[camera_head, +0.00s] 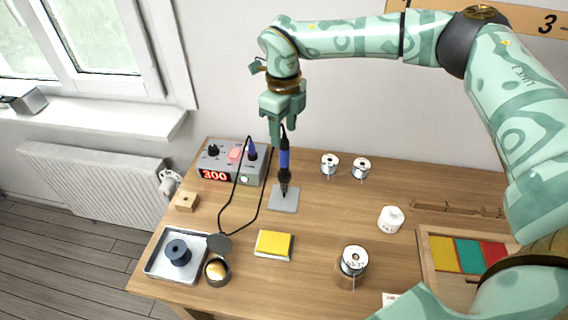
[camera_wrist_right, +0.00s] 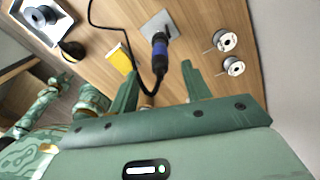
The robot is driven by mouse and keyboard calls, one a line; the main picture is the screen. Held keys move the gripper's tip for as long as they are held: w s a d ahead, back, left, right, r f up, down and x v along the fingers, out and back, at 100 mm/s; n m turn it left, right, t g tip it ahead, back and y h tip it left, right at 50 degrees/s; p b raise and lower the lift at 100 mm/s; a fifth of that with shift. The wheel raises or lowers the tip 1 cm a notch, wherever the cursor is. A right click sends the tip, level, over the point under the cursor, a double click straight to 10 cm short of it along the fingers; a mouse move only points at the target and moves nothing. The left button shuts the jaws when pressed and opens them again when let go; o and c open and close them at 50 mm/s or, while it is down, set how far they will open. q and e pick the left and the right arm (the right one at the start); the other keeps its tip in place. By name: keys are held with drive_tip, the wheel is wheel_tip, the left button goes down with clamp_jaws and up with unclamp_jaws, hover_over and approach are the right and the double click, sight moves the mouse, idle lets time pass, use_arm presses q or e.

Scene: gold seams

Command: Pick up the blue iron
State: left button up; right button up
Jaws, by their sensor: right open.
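The blue iron (camera_head: 285,160) has a blue and black handle and stands nearly upright over a grey square plate (camera_head: 291,206) at the back of the wooden table. Its black cable leaves the top end. My right gripper (camera_head: 284,132) is open, pointing down just above the iron's top. In the right wrist view, the iron (camera_wrist_right: 159,48) shows between and beyond the two spread fingers of my right gripper (camera_wrist_right: 160,70). The fingers appear apart from the handle. My left gripper is not in view.
A station (camera_head: 218,163) reading 300 stands left of the iron. A yellow sponge (camera_head: 273,244) lies in front; a tray (camera_head: 159,268) with a dark spool is front left. Spools (camera_head: 330,163) stand to the right. The black cable loops across the table.

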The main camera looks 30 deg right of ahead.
sight(283, 140)
wheel_tip(283, 140, down, 4)
drive_tip(key=shift+r, duration=0.1)
wheel_tip(283, 140, down, 5)
drive_tip(key=shift+s+f+b, duration=0.1)
drive_tip(key=shift+f+b, duration=0.05)
drive_tip(key=shift+b, duration=0.45)
clamp_jaws()
